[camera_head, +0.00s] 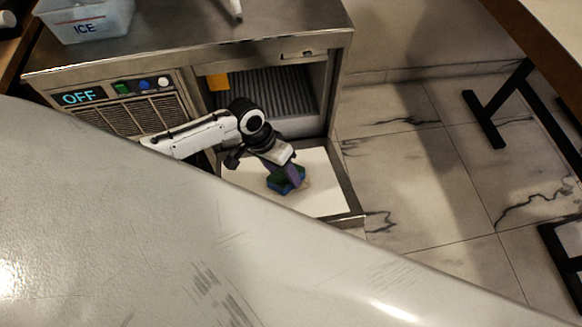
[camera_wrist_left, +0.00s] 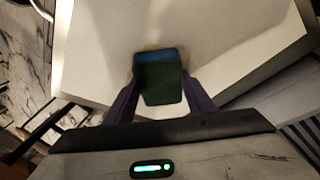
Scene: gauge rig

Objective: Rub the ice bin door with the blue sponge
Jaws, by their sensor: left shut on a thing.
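The ice bin door (camera_head: 319,198) hangs folded down at the front of the ice machine, its pale inner face turned up. My left gripper (camera_head: 290,178) is over this face and shut on the blue sponge (camera_head: 279,183), which has a dark green side. In the left wrist view the sponge (camera_wrist_left: 160,78) sits between the two purple fingers of the left gripper (camera_wrist_left: 160,88), with the pale door panel (camera_wrist_left: 97,40) behind it. The sponge appears to be at the door's surface, but I cannot tell whether it touches. My right gripper is not in view.
The ice machine (camera_head: 190,50) stands behind the door, with its bin opening (camera_head: 272,95) uncovered. An ice tub (camera_head: 85,18) is on its top. A dark-legged table (camera_head: 500,105) is at the right. The tiled floor between is clear.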

